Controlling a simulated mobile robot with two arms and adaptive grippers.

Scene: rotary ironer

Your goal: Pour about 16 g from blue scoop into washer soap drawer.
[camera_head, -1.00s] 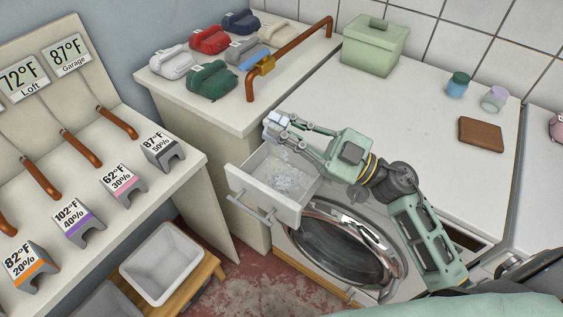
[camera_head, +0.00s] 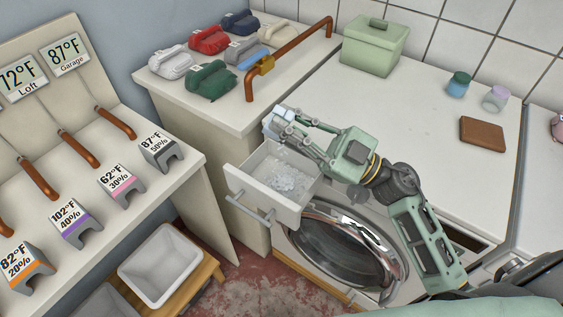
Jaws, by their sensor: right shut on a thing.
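The washer soap drawer (camera_head: 262,204) is pulled open at the front of the white washer. A heap of pale bluish-white grains (camera_head: 291,180) lies on its floor. My right gripper (camera_head: 283,122) is above the drawer's back left part, shut on a small pale blue thing, which looks like the blue scoop (camera_head: 270,126). The fingers cover part of the scoop, so its inside and its exact tilt cannot be told. My left gripper is not in view.
The washer's round door (camera_head: 345,250) is below the drawer. A copper pipe (camera_head: 290,55) with a brass fitting stands on the left counter beside several coloured bundles. A green lidded box (camera_head: 375,50), two small jars and a brown wallet (camera_head: 482,134) sit on the top.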

